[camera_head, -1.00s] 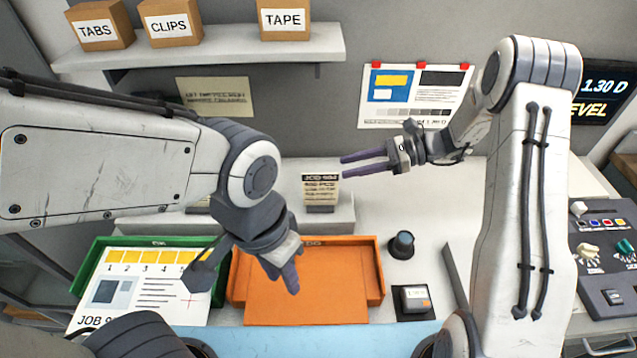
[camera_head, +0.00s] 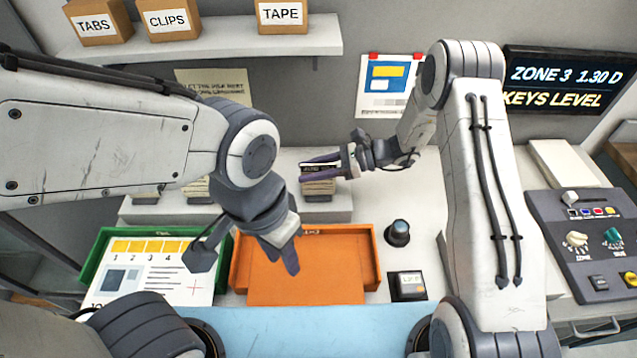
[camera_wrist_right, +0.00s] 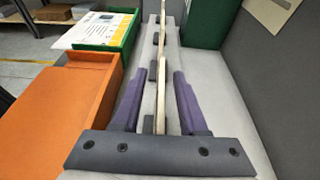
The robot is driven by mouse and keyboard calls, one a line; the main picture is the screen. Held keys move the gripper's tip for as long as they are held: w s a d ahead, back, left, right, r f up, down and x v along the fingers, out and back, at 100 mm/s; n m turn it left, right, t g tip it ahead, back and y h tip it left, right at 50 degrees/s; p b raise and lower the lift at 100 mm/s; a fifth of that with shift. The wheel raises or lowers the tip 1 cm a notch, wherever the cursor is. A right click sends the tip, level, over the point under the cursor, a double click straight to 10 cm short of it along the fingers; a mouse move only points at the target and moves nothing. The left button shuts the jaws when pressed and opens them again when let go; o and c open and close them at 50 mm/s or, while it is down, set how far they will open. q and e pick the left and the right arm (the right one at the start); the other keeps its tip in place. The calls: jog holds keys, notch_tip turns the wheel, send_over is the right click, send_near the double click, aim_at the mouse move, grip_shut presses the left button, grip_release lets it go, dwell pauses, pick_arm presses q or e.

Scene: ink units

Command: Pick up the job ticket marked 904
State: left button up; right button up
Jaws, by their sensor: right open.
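The job ticket (camera_head: 318,187) stands on the low grey ledge; in the earlier head view it reads JOB and a number that looks like 904. Its upper part is now largely covered by my right gripper (camera_head: 303,171). In the right wrist view the ticket shows as a thin beige upright edge (camera_wrist_right: 161,92) between the open fingers of my right gripper (camera_wrist_right: 160,78), with a finger on each side and a gap visible. My left gripper (camera_head: 284,255) hangs above the orange tray, fingers down; its opening is unclear.
Other tickets (camera_head: 197,188) stand on the ledge (camera_head: 340,208), partly behind my left arm. The orange tray (camera_head: 375,270) and green tray (camera_head: 98,255) lie in front, the green one under a printed sheet (camera_head: 150,280). A dark knob (camera_head: 398,233) stands right of the orange tray.

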jog(key=shift+a+f, duration=0.25)
jog(key=shift+a, duration=0.2)
grip_shut()
dwell(1.1)
